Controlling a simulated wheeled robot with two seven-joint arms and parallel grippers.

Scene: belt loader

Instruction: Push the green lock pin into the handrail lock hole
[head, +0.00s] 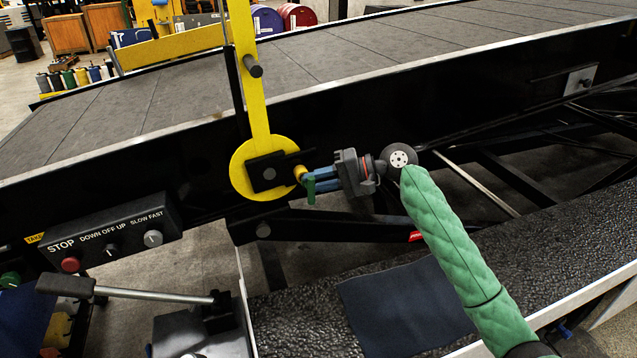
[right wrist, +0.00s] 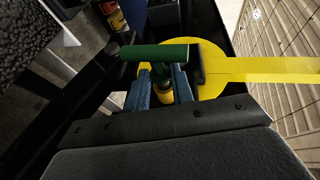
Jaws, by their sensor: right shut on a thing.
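The green lock pin (head: 310,190) has a T-shaped handle, which also shows across the fingertips in the right wrist view (right wrist: 150,52). My right gripper (head: 309,180) is shut on it, with one blue finger on each side of its stem in the right wrist view (right wrist: 161,80). A small yellow collar (head: 299,173) shows beside the fingertips. The yellow handrail (head: 255,100) stands nearly upright from a yellow disc (head: 240,170) with a black bracket (head: 270,172). The lock hole is hidden, and I cannot tell how deep the pin sits. My left gripper is not in view.
The belt (head: 340,60) runs behind the handrail above a black side frame. A control box (head: 110,235) with a red stop button and a lever (head: 130,292) stand at the lower left. A dark mat (head: 405,305) lies on the rough ledge below my right arm.

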